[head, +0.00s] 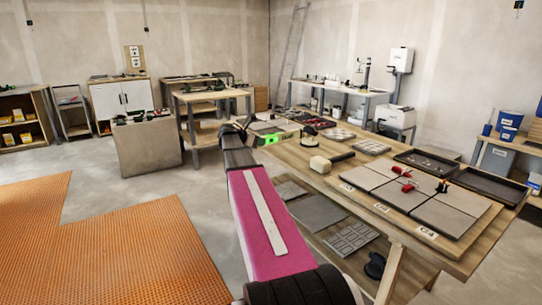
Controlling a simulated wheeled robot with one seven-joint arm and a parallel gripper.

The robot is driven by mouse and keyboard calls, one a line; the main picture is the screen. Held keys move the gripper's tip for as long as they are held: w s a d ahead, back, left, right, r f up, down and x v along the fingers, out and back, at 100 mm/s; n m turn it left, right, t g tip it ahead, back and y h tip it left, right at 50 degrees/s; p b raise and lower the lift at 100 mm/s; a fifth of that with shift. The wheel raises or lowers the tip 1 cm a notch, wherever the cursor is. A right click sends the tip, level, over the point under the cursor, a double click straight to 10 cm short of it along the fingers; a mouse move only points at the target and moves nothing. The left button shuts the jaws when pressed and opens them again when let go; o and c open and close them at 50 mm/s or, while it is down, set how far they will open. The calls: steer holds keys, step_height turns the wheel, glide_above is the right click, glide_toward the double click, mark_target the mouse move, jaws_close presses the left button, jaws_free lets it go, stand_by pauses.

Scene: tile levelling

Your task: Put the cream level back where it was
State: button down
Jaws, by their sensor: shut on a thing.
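My arm reaches away from the camera toward the far left end of the wooden workbench (453,262). My gripper (240,124), dark and small at the arm's far end, is largely hidden by the arm. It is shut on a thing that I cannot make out. I cannot pick out the cream level for certain. A bright green item (271,139) shows just right of the gripper, by the bench's left end; whether they touch is unclear.
A pale-headed mallet (320,165) lies on the bench. Grey tiles (398,181) with red clips lie on a board at the right, beside dark trays (484,186). Loose tiles (318,213) lie on the lower shelf. Orange matting (90,245) covers the left floor.

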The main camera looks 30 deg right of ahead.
steer(key=s+d+f, duration=0.1)
steer(key=d+f, duration=0.3)
steer(key=f, duration=0.3)
steer(key=shift+s+d, duration=0.15)
steer(key=shift+s, duration=0.25)
steer(key=c, duration=1)
jaws_free()
steer(key=shift+o, duration=0.2)
